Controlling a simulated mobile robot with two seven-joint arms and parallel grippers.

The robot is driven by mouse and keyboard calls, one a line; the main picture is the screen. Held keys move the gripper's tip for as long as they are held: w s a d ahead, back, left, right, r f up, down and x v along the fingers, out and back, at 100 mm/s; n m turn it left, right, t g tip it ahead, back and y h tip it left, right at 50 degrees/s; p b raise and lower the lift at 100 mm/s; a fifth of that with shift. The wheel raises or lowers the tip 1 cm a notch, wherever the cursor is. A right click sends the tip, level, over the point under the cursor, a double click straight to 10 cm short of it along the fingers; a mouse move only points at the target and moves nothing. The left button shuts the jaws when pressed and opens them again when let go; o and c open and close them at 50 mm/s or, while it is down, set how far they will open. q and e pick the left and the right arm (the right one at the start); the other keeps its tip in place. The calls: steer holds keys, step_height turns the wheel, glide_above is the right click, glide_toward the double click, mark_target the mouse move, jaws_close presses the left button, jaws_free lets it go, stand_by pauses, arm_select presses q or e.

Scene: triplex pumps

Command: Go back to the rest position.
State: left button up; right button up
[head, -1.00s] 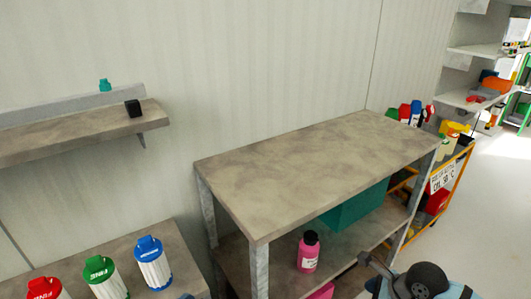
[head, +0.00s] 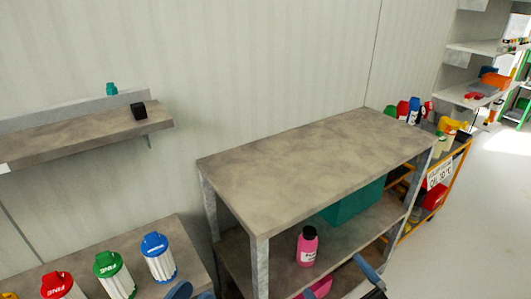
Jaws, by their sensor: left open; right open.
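My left gripper (head: 192,293) shows only as small blue tips at the bottom edge of the head view, in front of the low table at the left. My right gripper (head: 371,279) shows as a blue and dark part at the bottom edge, in front of the shelf table (head: 310,165). Both are open, and I see nothing held in either. Most of both arms is cut off below the picture.
Filter cartridges with red (head: 60,284), green (head: 107,263) and blue (head: 154,243) caps stand on the low table at left. A pink bottle (head: 307,250) and a teal box (head: 354,205) are on the lower shelf. The shelf table's top is bare. A loaded cart (head: 440,180) stands right.

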arm_select(q)
steer(key=s+a+r+g+y+p, duration=0.4)
steer(key=a+r+g+y+p, duration=0.2)
steer(key=p, duration=3.2)
steer(key=shift+a+r, duration=0.7)
steer(key=shift+a, duration=0.3)
arm_select(e)
steer(key=s+d+r+m+g+h, duration=0.5)
steer(key=d+m+g+h, duration=0.2)
steer(key=d+m+h, duration=0.1)
steer(key=shift+s+m+g+h, duration=0.35)
steer(key=shift+m+h, duration=0.55)
steer(key=shift+m, duration=0.2)
